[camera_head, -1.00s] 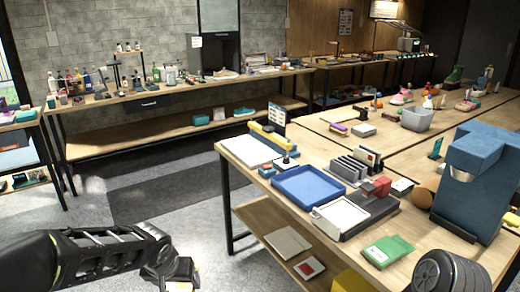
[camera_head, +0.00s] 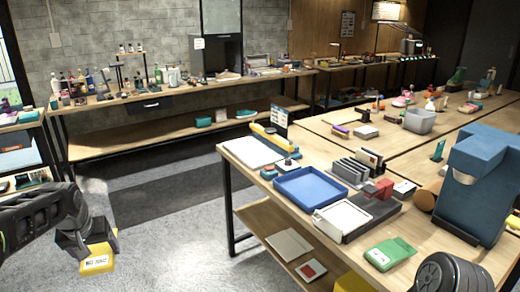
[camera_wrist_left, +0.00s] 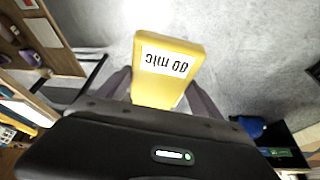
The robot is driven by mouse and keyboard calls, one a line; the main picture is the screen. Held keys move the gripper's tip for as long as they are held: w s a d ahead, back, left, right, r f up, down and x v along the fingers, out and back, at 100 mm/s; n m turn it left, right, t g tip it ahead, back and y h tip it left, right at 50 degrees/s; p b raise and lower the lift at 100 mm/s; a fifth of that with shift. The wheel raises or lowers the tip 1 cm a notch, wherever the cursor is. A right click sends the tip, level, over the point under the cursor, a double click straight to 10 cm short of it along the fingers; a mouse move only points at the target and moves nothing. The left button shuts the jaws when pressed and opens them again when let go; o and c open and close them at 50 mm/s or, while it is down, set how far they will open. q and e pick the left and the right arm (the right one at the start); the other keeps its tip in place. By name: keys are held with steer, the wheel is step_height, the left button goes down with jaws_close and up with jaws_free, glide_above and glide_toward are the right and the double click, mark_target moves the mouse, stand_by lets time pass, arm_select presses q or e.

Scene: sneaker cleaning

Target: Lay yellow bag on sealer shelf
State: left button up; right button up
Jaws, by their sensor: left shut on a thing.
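My left gripper (camera_head: 88,243) is at the lower left of the head view, shut on the yellow bag (camera_head: 98,262). The bag hangs below the fingers over the open floor, clear of the tables. In the left wrist view the bag (camera_wrist_left: 165,82) sits between the dark fingers, with a white label reading "80 mic". A long blue and yellow bar, which looks like the sealer (camera_head: 272,138), stands on the near table's left end. A flat white board, perhaps its shelf (camera_head: 247,152), lies beside it and looks empty. My right gripper is out of view.
Near the sealer on the table are a blue tray (camera_head: 310,186), a white tray (camera_head: 343,216) and a green packet (camera_head: 390,254). The table's left edge faces open grey floor (camera_head: 175,225). A long bench (camera_head: 120,108) runs along the back wall.

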arm_select(q)
steer(key=shift+d, duration=0.1)
stand_by(0.4)
steer(key=s+d+f+m, duration=0.1)
steer(key=d+m, duration=0.1)
steer(key=d, duration=0.9)
steer(key=s+d+f+m+h, duration=0.1)
steer(key=s+d+m, duration=0.1)
steer(key=d, duration=1)
steer(key=shift+f+t+h, duration=0.25)
steer(key=shift+t+h, duration=0.05)
